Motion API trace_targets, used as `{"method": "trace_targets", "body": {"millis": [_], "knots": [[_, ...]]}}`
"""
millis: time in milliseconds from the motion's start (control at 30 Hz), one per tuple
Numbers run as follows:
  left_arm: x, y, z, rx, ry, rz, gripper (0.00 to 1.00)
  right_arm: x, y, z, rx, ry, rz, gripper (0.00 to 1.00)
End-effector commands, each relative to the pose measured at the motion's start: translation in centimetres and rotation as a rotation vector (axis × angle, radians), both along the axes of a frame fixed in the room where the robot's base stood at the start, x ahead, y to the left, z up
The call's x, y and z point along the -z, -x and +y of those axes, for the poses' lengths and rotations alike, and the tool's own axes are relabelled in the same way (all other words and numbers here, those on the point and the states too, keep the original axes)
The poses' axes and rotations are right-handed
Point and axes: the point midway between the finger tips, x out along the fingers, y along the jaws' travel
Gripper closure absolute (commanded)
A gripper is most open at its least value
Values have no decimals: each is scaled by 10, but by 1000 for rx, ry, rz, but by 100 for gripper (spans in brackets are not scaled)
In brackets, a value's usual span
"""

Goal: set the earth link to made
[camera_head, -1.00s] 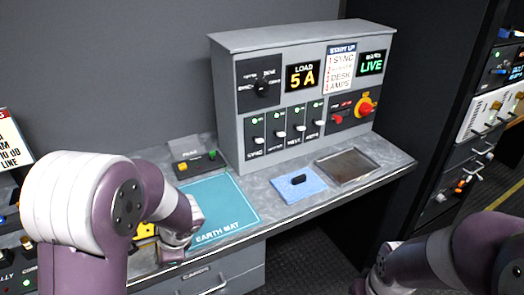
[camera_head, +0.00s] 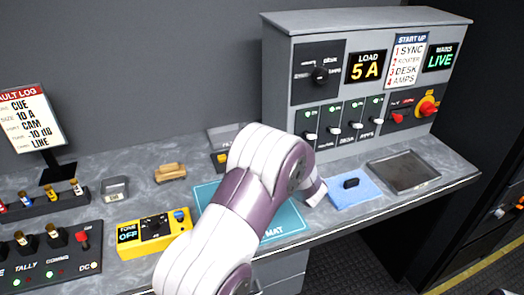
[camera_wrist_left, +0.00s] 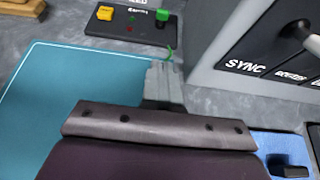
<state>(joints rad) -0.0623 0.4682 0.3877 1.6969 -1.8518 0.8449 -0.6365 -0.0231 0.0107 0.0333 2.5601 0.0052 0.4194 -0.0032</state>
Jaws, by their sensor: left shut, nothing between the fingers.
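A small dark box with a yellow and a green terminal (camera_wrist_left: 135,22) stands at the top of the left wrist view; it is probably the earth link, but its lettering is partly cut off. A short green lead shows by its green terminal. In the head view my left arm largely hides this box (camera_head: 221,158). My left gripper (camera_wrist_left: 164,68) is shut and empty, with its tips just short of the box, near the green lead. The teal earth mat (camera_wrist_left: 45,100) lies left of and below the gripper; it also shows in the head view (camera_head: 205,196). My right gripper is out of view.
A grey console (camera_head: 285,85) with switches and displays stands behind and right of my left gripper. A yellow tone box (camera_head: 150,236) sits left of my left arm.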

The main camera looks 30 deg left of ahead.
Motion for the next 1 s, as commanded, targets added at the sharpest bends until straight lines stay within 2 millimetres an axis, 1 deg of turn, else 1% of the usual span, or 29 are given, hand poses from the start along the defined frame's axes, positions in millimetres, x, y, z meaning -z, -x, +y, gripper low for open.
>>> {"method": "trace_targets", "body": {"millis": [167,500,533,700,800,1000], "knots": [[12,-15,20,-5,1,2,100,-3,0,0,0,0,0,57],[43,-58,69,-4,2,1,100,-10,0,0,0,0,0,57],[37,-61,74,-5,1,-3,100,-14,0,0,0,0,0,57],[30,-75,89,-4,1,-2,100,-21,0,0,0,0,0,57],[29,-79,93,-2,2,0,100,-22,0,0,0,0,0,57],[29,-81,95,-1,2,-1,100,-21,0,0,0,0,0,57]]}}
